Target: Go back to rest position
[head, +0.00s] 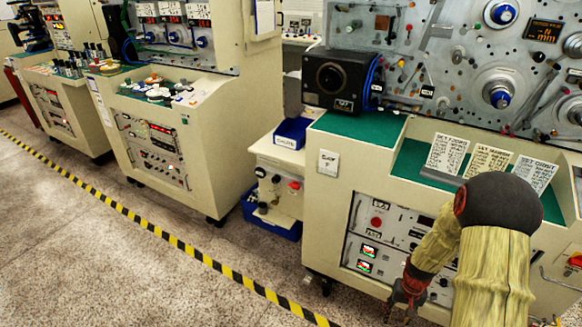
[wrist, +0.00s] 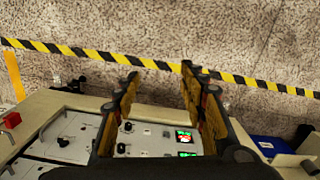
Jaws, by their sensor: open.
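My gripper (head: 408,290) hangs at the end of my bent arm in the lower right of the head view, in front of the nearest cream cabinet's control panel (head: 392,226). In the wrist view my gripper (wrist: 157,80) is open, with its two fingers apart and nothing between them. It points down past the cabinet front toward the speckled floor (wrist: 150,28). The panel's lit red and green displays (wrist: 185,142) show between and below the fingers. I cannot tell the exact gap between the gripper and the panel.
Winding machines line the back. A blue bin (head: 270,215) sits low left of the nearest cabinet, and a smaller blue box (head: 292,133) stands above it. White cards (head: 447,153) stand on the green top. A yellow-black floor stripe (head: 180,246) runs across open floor.

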